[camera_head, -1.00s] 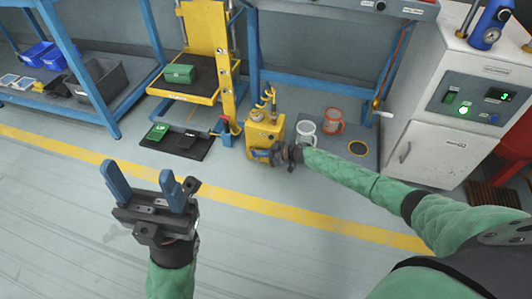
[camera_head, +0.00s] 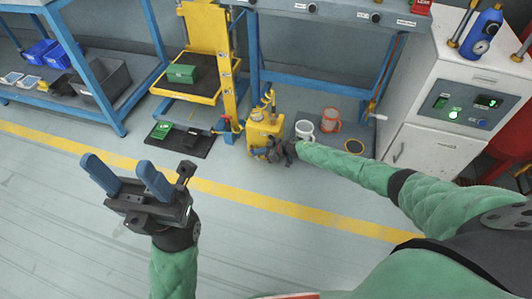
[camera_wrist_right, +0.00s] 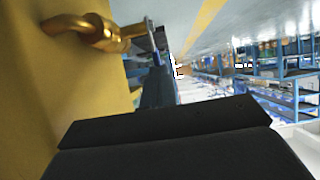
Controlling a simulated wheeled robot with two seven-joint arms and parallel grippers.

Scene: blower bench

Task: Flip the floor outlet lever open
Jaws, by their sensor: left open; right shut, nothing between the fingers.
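The floor outlet is a yellow box (camera_head: 263,127) on the floor below the blue bench. In the right wrist view its yellow side (camera_wrist_right: 85,85) fills the left, with a bent brass lever (camera_wrist_right: 95,30) sticking out near the top. My right gripper (camera_head: 259,153) is shut and empty, low at the front of the box. My left gripper (camera_head: 128,178) is open and empty, raised over the floor at the left.
A white mug (camera_head: 304,129) and an orange mug (camera_head: 331,120) stand on a grey mat right of the box. A yellow lift stand (camera_head: 227,75) is on its left. A white cabinet (camera_head: 420,150) stands at the right. The floor in front is clear.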

